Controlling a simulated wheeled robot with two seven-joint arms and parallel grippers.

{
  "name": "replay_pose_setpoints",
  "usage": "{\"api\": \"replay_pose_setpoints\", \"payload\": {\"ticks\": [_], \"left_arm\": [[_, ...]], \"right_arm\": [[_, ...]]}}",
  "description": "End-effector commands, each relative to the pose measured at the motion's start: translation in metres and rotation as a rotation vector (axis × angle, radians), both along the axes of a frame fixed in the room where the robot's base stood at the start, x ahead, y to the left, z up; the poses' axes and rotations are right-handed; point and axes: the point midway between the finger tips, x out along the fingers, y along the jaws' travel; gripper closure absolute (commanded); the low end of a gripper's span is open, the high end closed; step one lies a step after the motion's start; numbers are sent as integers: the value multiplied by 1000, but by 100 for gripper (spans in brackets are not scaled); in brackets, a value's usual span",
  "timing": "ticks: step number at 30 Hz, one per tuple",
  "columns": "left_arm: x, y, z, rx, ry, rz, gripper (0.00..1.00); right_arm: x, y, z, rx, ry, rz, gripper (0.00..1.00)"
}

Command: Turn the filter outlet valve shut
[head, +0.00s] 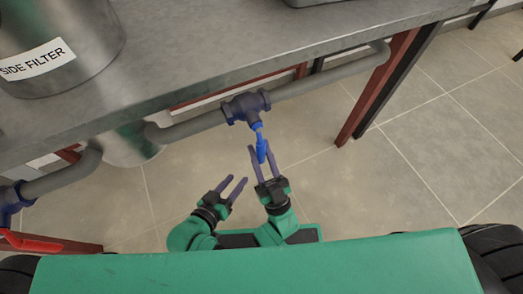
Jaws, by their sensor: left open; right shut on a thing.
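A dark blue valve (243,107) sits on the grey pipe below the table edge, in the middle of the head view. Its bright blue lever handle (257,128) points down toward me, roughly across the pipe. My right gripper (259,146) is shut on the blue handle, with one finger on each side of it. My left gripper (234,179) is open and empty, lower and to the left, apart from the valve. No label shows on this valve, so I cannot tell from the picture whether it is the filter outlet valve.
A grey metal table (200,85) carries a tank labelled "SIDE FILTER" (55,45). A second valve with a red handle (30,242) is at the far left. A dark red table leg (375,90) stands to the right. The tiled floor (420,150) there is clear.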

Motion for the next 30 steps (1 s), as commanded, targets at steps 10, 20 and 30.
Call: {"api": "replay_pose_setpoints", "payload": {"ticks": [10,20,30], "left_arm": [[0,0,0,0,0,0,50],[0,0,-2,-1,-2,2,50],[0,1,-10,-9,-11,8,50]], "right_arm": [[-1,1,-1,0,3,4,39],[-17,-5,-20,-2,7,5,39],[-51,-18,-55,-1,4,5,39]]}}
